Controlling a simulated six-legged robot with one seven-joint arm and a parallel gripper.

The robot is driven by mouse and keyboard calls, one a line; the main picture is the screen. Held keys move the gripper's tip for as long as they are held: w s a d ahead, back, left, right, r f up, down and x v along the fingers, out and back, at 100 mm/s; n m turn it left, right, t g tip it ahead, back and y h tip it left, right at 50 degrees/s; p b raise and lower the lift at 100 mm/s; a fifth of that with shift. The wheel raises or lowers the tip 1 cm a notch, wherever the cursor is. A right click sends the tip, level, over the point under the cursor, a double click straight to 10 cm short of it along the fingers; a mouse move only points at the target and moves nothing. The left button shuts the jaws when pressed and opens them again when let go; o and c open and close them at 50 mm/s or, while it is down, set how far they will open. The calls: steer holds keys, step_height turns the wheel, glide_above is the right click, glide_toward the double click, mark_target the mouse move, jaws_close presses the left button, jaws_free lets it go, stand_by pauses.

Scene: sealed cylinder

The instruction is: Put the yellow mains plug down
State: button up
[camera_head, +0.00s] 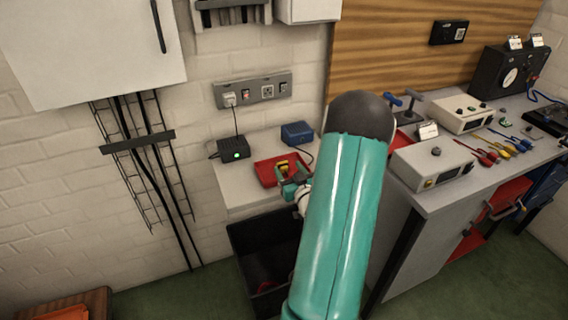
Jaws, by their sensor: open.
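The yellow mains plug (283,165) is small and partly hidden. It shows as a yellow and dark patch at the red tray (261,170) on the white bench. My gripper (290,174) is at the tray, with its teal fingers apart and open. The plug appears just beyond or between the fingertips; I cannot tell whether they touch it. My teal arm covers the right side of this area.
A black box with a green light (233,149) and a blue box (297,133) stand behind the tray. A wall socket strip (254,91) is above. A dark open bin (241,238) is below. A workbench (437,200) with instruments and screwdrivers stands right.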

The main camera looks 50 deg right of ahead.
steer(key=v, duration=0.6)
steer(key=w+a+r+n+g+y, duration=0.25)
steer(key=w+a+r, duration=0.35)
steer(key=w, duration=0.3)
steer(key=w+a+r+n+g+y, duration=0.1)
steer(key=a+r, duration=0.3)
steer(key=a, duration=0.2)
steer(key=w+a+r+g+y, duration=0.1)
steer(key=a+r+g, duration=0.15)
steer(key=a, duration=0.45)
steer(key=s+a+r+n+g+y, duration=0.1)
steer(key=s+a+r+g+y, duration=0.1)
steer(key=s+a, duration=0.5)
steer(key=s+a+r+n+g+y, duration=0.1)
steer(key=s+a+r, duration=0.4)
steer(key=a, duration=1.1)
steer(key=s+y, duration=0.1)
steer(key=s, duration=0.2)
steer(key=shift+a+r+n+g+y, duration=0.2)
steer(key=shift+a+n+g+y, duration=0.1)
steer(key=shift+n+g+y, duration=0.1)
steer(key=shift+c, duration=0.5)
